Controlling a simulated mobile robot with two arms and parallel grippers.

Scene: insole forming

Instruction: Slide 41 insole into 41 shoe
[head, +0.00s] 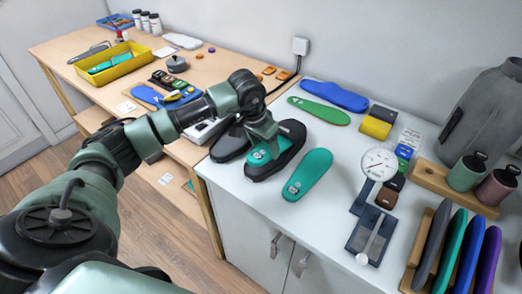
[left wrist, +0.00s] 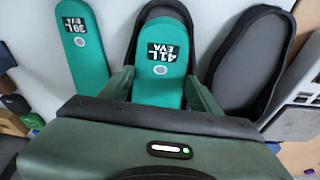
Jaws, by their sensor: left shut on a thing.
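The teal insole marked 41 L EVA (left wrist: 166,75) has its far end inside the opening of a black shoe (left wrist: 147,22). Its near end lies between the fingers of my left gripper (left wrist: 160,100), which is shut on it. In the head view my left gripper (head: 262,137) is over this shoe (head: 270,169), and the insole (head: 259,157) shows in the opening below the fingers. I cannot tell whether it lies flat on the shoe's bottom. My right gripper is in neither view.
A second black shoe (head: 230,145) stands at left of the first, with an empty interior in the wrist view (left wrist: 250,60). A teal 39 L insole (head: 308,173) lies close at right. A green insole (head: 320,111) and a blue insole (head: 335,96) lie behind. A dial gauge (head: 380,164) stands farther right.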

